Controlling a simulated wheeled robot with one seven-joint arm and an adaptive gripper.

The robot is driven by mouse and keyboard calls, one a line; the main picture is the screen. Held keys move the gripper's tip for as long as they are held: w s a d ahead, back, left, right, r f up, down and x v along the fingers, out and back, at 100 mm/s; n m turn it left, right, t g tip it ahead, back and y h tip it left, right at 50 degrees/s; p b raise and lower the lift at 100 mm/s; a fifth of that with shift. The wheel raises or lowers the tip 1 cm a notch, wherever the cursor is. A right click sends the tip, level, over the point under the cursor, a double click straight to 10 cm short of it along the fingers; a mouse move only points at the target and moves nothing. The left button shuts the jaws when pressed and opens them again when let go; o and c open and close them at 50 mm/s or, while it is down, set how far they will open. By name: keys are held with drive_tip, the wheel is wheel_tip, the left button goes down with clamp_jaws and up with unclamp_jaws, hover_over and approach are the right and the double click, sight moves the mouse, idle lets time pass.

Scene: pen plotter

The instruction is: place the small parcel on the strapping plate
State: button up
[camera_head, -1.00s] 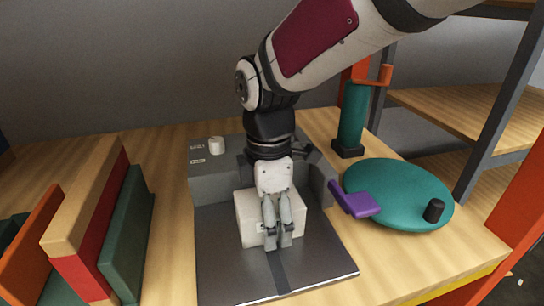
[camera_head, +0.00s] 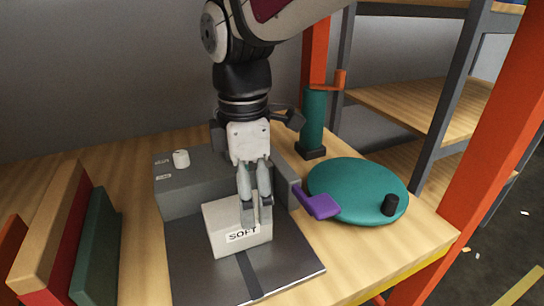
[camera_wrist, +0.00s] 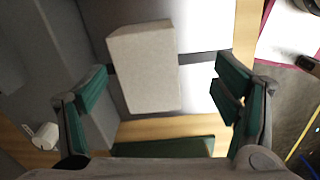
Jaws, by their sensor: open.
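The small parcel (camera_head: 224,217) is a pale box with a "SOFT" label on its front face. It rests flat on the strapping plate (camera_head: 207,284), a dark grey plate with a black strap running across it. My gripper (camera_head: 257,214) points down over the parcel, its fingers covering part of the box's top and front. In the wrist view the gripper (camera_wrist: 162,88) is open, with fingers spread wide to either side and clear gaps beside the parcel (camera_wrist: 143,68). Nothing is held.
Behind the plate is a grey housing (camera_head: 185,190) with a white knob (camera_head: 181,159). To the right are a purple paddle (camera_head: 318,204), a teal disc (camera_head: 350,185) with a black knob, and a teal post (camera_head: 313,118) with an orange handle. Upright boards (camera_head: 95,245) stand at the left.

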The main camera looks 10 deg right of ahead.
drive_tip(key=s+d+r+m, duration=0.2)
drive_tip(key=s+d+m, duration=0.85)
drive_tip(key=d, duration=0.25)
drive_tip(key=s+d+f+m, duration=0.3)
drive_tip(key=s+d+m, duration=0.2)
drive_tip(key=s+m, duration=0.4)
drive_tip(key=shift+s+t, duration=0.3)
drive_tip(key=shift+s, duration=0.65)
drive_tip(key=shift+r, duration=0.1)
wheel_tip(320, 180, up, 23)
drive_tip(key=t+p, duration=0.3)
drive_tip(key=p, duration=1.8)
drive_tip(key=shift+f+t, duration=0.2)
drive_tip(key=shift+t, duration=0.1)
